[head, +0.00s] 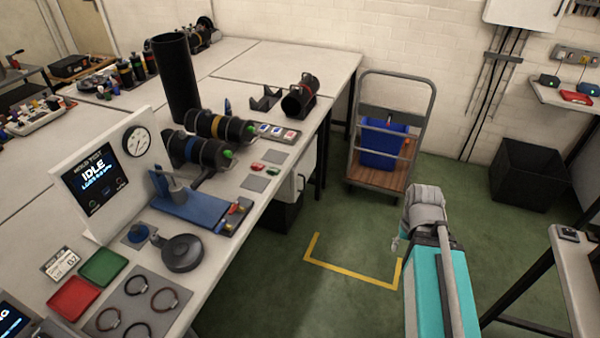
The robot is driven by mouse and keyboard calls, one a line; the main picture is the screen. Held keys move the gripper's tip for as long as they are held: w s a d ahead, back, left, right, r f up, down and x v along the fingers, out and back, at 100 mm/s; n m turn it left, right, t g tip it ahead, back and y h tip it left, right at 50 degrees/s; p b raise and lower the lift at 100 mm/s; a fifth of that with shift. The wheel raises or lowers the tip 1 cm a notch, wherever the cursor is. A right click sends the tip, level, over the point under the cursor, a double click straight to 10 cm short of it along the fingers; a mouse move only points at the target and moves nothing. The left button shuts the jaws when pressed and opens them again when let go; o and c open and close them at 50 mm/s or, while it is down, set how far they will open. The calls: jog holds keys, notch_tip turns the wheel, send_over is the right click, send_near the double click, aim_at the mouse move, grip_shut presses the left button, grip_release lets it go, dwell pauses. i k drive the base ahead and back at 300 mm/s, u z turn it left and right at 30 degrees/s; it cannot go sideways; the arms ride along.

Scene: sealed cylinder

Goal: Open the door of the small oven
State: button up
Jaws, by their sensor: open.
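I see nothing that I can clearly make out as a small oven or its door. A pale cabinet front (305,178) with a small handle shows under the bench's right edge; I cannot tell what it is. My own teal and grey arm parts (428,208) rise at the lower right, over the green floor. The fingers of my gripper do not show.
The long white bench (232,232) on the left carries a test panel (97,172), black cylinders and trays. A trolley (382,185) with a blue load and a black bin (528,175) stand by the wall. Yellow-marked floor (352,276) is clear. A side table (580,270) stands right.

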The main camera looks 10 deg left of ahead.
aim_at(302, 168)
jog(key=u, duration=0.15)
jog(key=i, duration=1.4)
jog(key=u, duration=0.2)
